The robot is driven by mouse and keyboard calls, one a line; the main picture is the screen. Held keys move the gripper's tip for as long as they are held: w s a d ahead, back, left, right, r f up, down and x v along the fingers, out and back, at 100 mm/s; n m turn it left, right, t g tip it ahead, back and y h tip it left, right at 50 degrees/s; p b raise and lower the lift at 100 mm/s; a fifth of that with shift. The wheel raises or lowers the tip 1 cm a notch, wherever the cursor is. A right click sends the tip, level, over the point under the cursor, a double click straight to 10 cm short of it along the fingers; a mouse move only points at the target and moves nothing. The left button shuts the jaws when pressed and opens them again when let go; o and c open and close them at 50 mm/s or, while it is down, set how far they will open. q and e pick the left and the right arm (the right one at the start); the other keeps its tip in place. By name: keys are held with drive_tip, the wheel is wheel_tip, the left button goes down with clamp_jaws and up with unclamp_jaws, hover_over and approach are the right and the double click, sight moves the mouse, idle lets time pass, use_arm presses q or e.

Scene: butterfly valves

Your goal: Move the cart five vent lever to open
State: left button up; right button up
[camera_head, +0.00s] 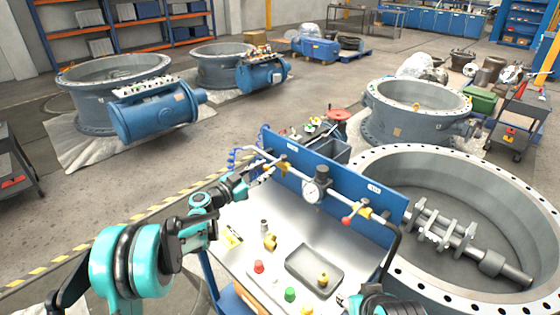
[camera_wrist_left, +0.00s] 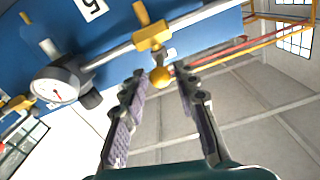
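A blue panel (camera_head: 335,188) on the cart carries a pipe with two yellow-bodied valves and a round gauge (camera_head: 313,190). The left valve (camera_head: 282,167) shows in the left wrist view as a yellow body (camera_wrist_left: 152,38) with a yellow ball knob (camera_wrist_left: 160,77) pointing toward my gripper. The right valve has a red-knobbed lever (camera_head: 348,220). I cannot read which lever is the vent. My left gripper (camera_head: 268,172) is at the left valve. In the left wrist view its open fingers (camera_wrist_left: 160,74) stand either side of the yellow knob, with visible gaps; the gripper is not closed on it.
The cart's top (camera_head: 240,212) holds a grey tray (camera_head: 314,270), a red button (camera_head: 258,267), a green button (camera_head: 290,294) and brass fittings (camera_head: 270,242). A large flanged ring (camera_head: 455,160) stands close to the right. Open floor lies to the left, beyond a yellow-black stripe.

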sight(281, 159)
use_arm(q)
drive_tip(key=b+x, duration=0.1)
drive_tip(key=x, duration=0.7)
drive_tip(key=shift+w+b, duration=0.1)
drive_tip(key=shift+b, duration=0.2)
clamp_jaws()
